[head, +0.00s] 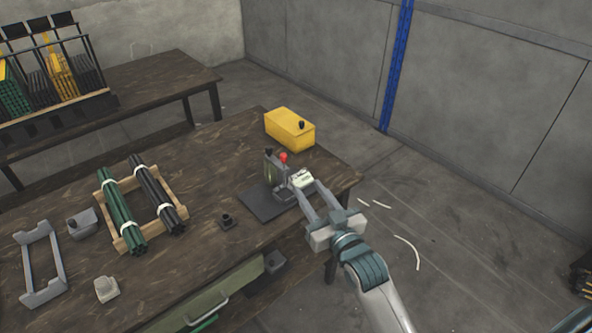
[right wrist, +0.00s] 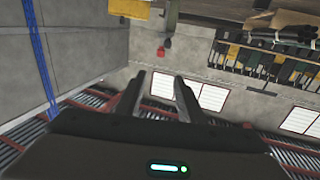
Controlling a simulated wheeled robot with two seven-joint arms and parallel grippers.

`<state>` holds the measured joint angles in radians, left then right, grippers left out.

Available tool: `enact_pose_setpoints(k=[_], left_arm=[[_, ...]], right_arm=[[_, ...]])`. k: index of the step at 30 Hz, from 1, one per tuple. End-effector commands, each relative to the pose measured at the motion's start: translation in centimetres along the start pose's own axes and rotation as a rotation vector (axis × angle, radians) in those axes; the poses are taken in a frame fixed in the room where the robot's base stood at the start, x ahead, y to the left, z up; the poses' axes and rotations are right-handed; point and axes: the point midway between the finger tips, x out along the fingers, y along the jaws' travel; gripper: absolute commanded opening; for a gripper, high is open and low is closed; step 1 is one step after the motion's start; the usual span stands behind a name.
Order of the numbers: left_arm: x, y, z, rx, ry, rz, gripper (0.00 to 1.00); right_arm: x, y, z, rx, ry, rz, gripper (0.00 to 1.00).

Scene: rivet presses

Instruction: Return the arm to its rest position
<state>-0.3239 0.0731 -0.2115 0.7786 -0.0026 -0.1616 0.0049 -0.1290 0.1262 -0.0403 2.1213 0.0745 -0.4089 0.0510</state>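My right gripper (head: 307,185) reaches in from the lower right over the front right corner of the workbench. Its two fingers stand apart, and in the right wrist view the gap between them (right wrist: 160,80) is empty. Just beyond the fingertips in the head view is a small grey press (head: 270,168) with a red knob (head: 283,157) and a pale part beside it. I cannot tell whether the fingers touch it. My left gripper is not in view.
A yellow box (head: 290,128) stands behind the press. A wooden rack (head: 128,240) with green and black rod bundles, a grey frame (head: 42,265) and small blocks stand to the left. A second bench (head: 165,75) is behind. The floor right of the bench is mostly clear.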

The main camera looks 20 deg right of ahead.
Motion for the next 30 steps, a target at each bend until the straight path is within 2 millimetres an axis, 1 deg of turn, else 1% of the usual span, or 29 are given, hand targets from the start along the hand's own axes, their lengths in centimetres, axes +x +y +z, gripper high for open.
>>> enact_pose_setpoints(k=[5,8,11,13,14,15,17,18,20,21,23,24,26,27,29,30], left_arm=[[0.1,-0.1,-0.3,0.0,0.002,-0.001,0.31],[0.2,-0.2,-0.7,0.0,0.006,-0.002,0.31],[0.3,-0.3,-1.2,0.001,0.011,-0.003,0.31],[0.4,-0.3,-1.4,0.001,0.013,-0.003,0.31],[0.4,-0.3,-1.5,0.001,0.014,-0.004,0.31],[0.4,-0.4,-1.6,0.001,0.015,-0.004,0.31],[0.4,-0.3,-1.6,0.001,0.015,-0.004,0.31],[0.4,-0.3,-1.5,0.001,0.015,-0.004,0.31],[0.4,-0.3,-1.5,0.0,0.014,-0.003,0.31],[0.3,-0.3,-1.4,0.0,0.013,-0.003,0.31],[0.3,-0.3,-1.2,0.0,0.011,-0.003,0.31],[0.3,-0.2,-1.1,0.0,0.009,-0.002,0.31],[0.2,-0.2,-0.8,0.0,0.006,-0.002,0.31],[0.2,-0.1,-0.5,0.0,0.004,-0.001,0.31],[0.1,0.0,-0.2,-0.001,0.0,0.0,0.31],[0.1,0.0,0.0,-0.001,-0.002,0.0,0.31]], right_arm=[[0.0,0.0,0.2,0.0,-0.003,0.0,0.35],[0.1,0.0,1.2,0.001,-0.019,0.0,0.35],[0.2,-0.1,3.5,0.001,-0.056,0.0,0.35],[0.3,-0.2,6.0,0.001,-0.097,0.0,0.35],[0.3,-0.3,7.4,0.001,-0.118,0.0,0.35],[0.2,-0.3,9.3,0.001,-0.149,0.0,0.35],[-0.1,-0.5,12.5,0.001,-0.2,0.0,0.35],[-0.5,-0.6,14.8,0.0,-0.237,-0.001,0.35],[-1.2,-0.9,18.6,-0.001,-0.296,-0.003,0.35],[-1.8,-1.1,21.1,-0.002,-0.337,-0.004,0.35],[-3.0,-1.3,24.7,-0.004,-0.395,-0.007,0.35],[-3.9,-1.5,27.1,-0.006,-0.434,-0.009,0.35],[-5.4,-1.8,30.6,-0.009,-0.494,-0.012,0.35],[-6.6,-2.0,32.8,-0.011,-0.532,-0.015,0.35],[-8.4,-2.3,36.1,-0.016,-0.589,-0.019,0.35],[-9.8,-2.5,38.2,-0.019,-0.628,-0.023,0.35]])
